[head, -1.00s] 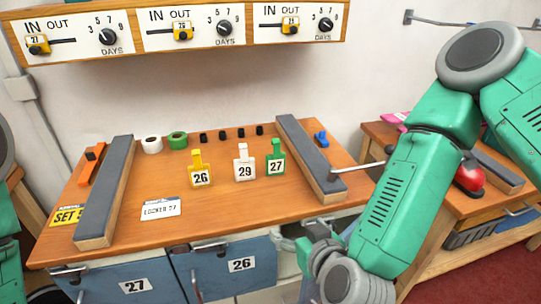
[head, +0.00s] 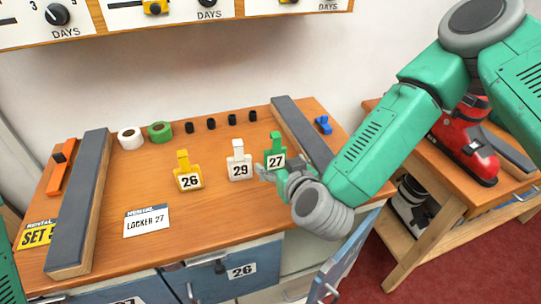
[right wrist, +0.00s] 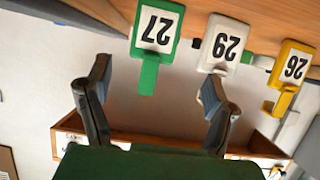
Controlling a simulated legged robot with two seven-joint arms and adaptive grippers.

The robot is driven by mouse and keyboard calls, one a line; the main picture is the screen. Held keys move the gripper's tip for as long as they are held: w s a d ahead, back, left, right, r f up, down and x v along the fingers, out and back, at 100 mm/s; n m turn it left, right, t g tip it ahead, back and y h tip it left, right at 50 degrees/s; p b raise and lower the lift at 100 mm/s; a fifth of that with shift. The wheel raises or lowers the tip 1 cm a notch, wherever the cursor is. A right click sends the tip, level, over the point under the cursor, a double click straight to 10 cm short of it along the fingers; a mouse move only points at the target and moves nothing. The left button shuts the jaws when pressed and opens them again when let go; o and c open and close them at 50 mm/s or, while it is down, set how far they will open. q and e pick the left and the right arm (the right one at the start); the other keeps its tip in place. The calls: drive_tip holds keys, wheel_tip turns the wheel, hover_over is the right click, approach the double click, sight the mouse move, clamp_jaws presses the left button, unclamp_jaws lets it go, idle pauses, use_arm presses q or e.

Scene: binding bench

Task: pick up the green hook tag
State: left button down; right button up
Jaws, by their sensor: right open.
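The green hook tag (head: 275,150), numbered 27, stands on the bench at the right end of a row of tags. In the right wrist view the green tag (right wrist: 157,35) appears upside down, ahead of the fingers and nearer the left one. My right gripper (head: 270,174) is just in front of the green tag in the head view, its fingers partly hidden by the wrist. My left gripper is out of view.
The white tag 29 (head: 239,162) stands close left of the green one, with yellow tag 26 (head: 188,172) farther left. A grey-topped rail (head: 302,135) lies to the right. A blue locker door (head: 345,262) hangs open below the bench.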

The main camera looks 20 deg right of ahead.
sight(278, 157)
drive_tip(key=w, duration=0.1)
drive_tip(key=w+d+f, duration=0.2)
drive_tip(key=shift+w, duration=0.15)
drive_tip(key=w, duration=0.1)
drive_tip(key=w+a+f, duration=0.1)
drive_tip(key=w+a, duration=0.1)
drive_tip(key=w, duration=0.1)
drive_tip(key=shift+f, duration=0.25)
drive_tip(key=shift+s+d, duration=0.15)
drive_tip(key=shift+d, duration=0.2)
drive_tip(key=shift+c, duration=0.8)
drive_tip(key=shift+d, duration=0.35)
drive_tip(key=c, duration=1)
